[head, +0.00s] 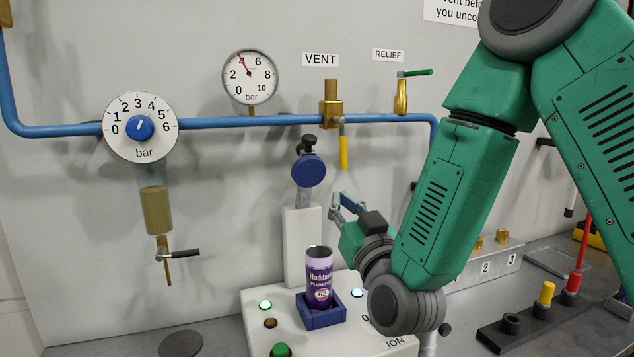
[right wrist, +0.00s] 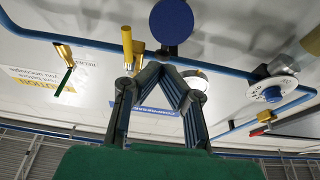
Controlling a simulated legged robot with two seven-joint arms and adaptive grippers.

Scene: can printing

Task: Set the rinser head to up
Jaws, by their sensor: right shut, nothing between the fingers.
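The rinser head appears to be the round blue disc (head: 308,170) with a black knob (head: 308,144) above it, on a grey stem over a white post. Its blue face is turned toward the front; I cannot tell its exact setting. My right gripper (head: 336,203) is shut and empty, just right of the post and below the disc, apart from it as far as I can tell. In the right wrist view the fingertips (right wrist: 160,68) meet, and the blue disc (right wrist: 171,21) is beyond them at the top. My left gripper is not in view.
A purple can (head: 319,277) stands in a blue holder (head: 321,317) on the white base, with lit buttons beside it. A yellow-handled vent valve (head: 343,150) hangs from the blue pipe (head: 250,122) behind. Colored plugs stand on a black strip at right.

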